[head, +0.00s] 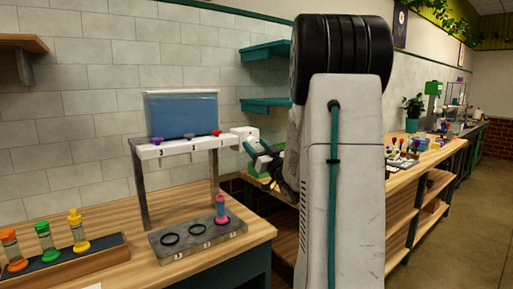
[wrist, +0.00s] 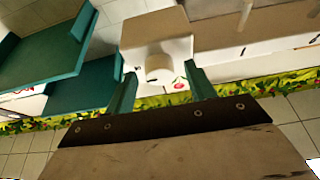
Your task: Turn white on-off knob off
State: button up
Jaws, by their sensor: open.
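The white on-off knob (wrist: 158,68) is a short round knob on the face of a white box (wrist: 178,48) in the wrist view. A small red mark shows on the box beside it. In the head view the white box (head: 243,132) sits at the right end of the dispenser rail; I cannot make out the knob there. My gripper (head: 256,149) is open and empty close to the box. In the wrist view its teal fingers (wrist: 161,77) stand on either side of the knob, apart from each other; I cannot tell whether they touch it.
A blue-filled tank (head: 182,115) stands on the rail, which has purple, red and other small knobs. A grey tray (head: 178,254) below has rings and a pink-purple vial (head: 221,209). A rack (head: 75,265) holds coloured vials. Teal shelves (head: 265,105) hang behind.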

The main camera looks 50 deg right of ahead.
jog(key=c, duration=1)
jog(key=shift+o, duration=0.2)
jog(key=shift+n, duration=0.5)
jog(key=n+y, duration=0.1)
jog(key=n, duration=0.1)
jog(key=n+y, duration=0.2)
jog(key=n, duration=0.1)
jog(key=shift+d+r+n, duration=0.1)
jog(key=shift+d+n, duration=0.1)
jog(key=shift+n, duration=0.1)
jog(key=n+y, duration=0.1)
jog(key=n, duration=0.2)
jog(key=n+y, duration=0.2)
jog(key=n, duration=0.1)
jog(key=shift+d+r+g, duration=0.1)
jog(key=shift+d+g, duration=0.05)
jog(key=shift+g, duration=0.25)
jog(key=n+g+y, duration=0.1)
jog(key=n, duration=0.4)
jog(key=shift+r+g+y, duration=0.15)
jog(key=shift+g+y, duration=0.25)
jog(key=n, duration=0.2)
jog(key=n+g, duration=0.1)
jog(key=n, duration=0.1)
jog(key=shift+d+r+n, duration=0.1)
jog(key=shift+r+n, duration=0.05)
jog(key=shift+n, duration=0.15)
jog(key=shift+g, duration=0.3)
